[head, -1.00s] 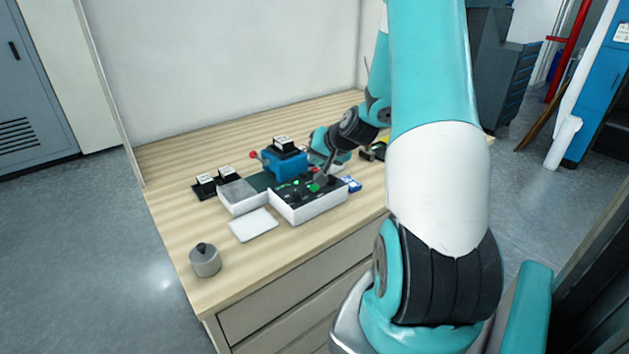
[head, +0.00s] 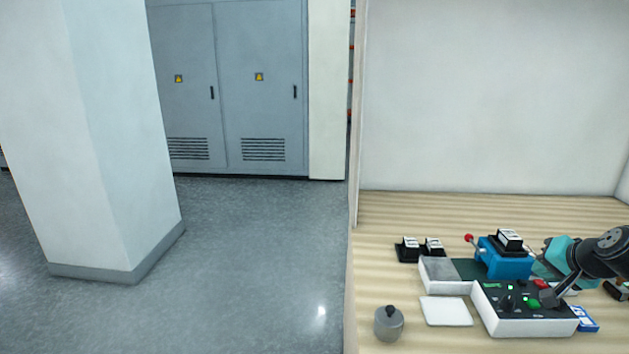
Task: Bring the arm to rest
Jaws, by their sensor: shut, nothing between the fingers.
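My gripper (head: 549,297) is at the lower right of the head view, shut and empty. Its dark fingertips point down and left over the black top of a white control box (head: 528,325), close to a green button. I cannot tell whether they touch it. My dark wrist comes in from the right edge, and most of my arm is out of the frame.
On the wooden bench (head: 440,213) stand a blue device (head: 503,264) with a red knob, a grey block (head: 441,272), black holders (head: 408,249), a white plate (head: 446,311) and a grey lidded pot (head: 388,323). A pillar (head: 95,130) stands left; the floor between is clear.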

